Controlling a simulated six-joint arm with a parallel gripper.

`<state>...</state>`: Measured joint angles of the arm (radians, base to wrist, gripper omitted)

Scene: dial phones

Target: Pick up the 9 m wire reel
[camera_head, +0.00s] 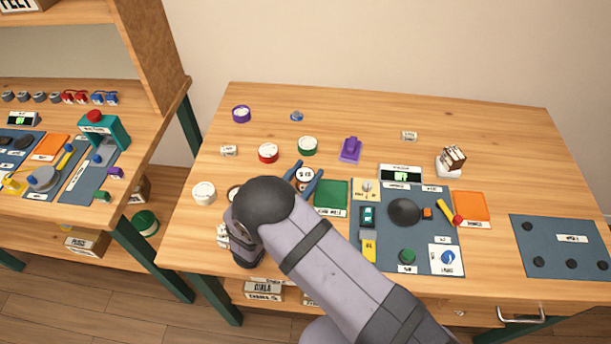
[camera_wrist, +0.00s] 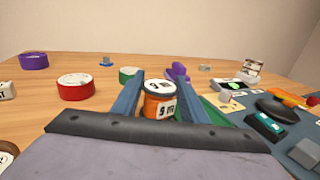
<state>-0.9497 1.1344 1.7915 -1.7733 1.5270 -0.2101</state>
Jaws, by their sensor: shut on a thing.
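The 9 m wire reel (camera_head: 303,177) is a small orange reel with a white top and a "9 m" label on its side, which reads in the wrist view (camera_wrist: 158,101). My gripper (camera_head: 308,170) has its two blue fingers on either side of the reel and is shut on it. The same fingers frame the reel in the wrist view (camera_wrist: 161,78). I cannot tell whether the reel touches the table or is slightly raised. My forearm hides part of the table in front of it.
A green reel (camera_head: 307,146), a red reel (camera_head: 268,153), a purple reel (camera_head: 241,114) and a white reel (camera_head: 203,192) stand around. A purple stand (camera_head: 350,150) is behind right. A green mat (camera_head: 331,197) lies close on the right. The back of the table has free room.

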